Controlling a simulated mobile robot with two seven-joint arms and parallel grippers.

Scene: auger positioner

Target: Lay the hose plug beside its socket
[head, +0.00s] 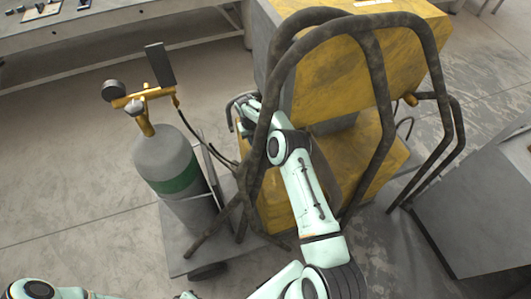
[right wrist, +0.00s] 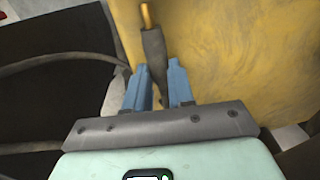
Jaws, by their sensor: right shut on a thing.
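The hose plug (right wrist: 152,45) is a dark tapered piece with a brass tip in the right wrist view. It sits between the two blue fingers of my right gripper (right wrist: 158,78), which is shut on it. The brass tip points away from the gripper, in front of the yellow machine face. In the head view my right gripper (head: 244,110) reaches past the dark tube frame to the left side of the yellow machine; the plug cannot be made out there. I cannot pick out the socket in either view. My left gripper is out of view.
The yellow machine (head: 345,75) stands behind a bent dark tube frame (head: 262,125), close to my right arm. A grey gas cylinder (head: 165,155) with a green band and regulator stands left. Dark hoses (head: 205,145) run nearby. A grey cabinet (head: 480,215) is at right.

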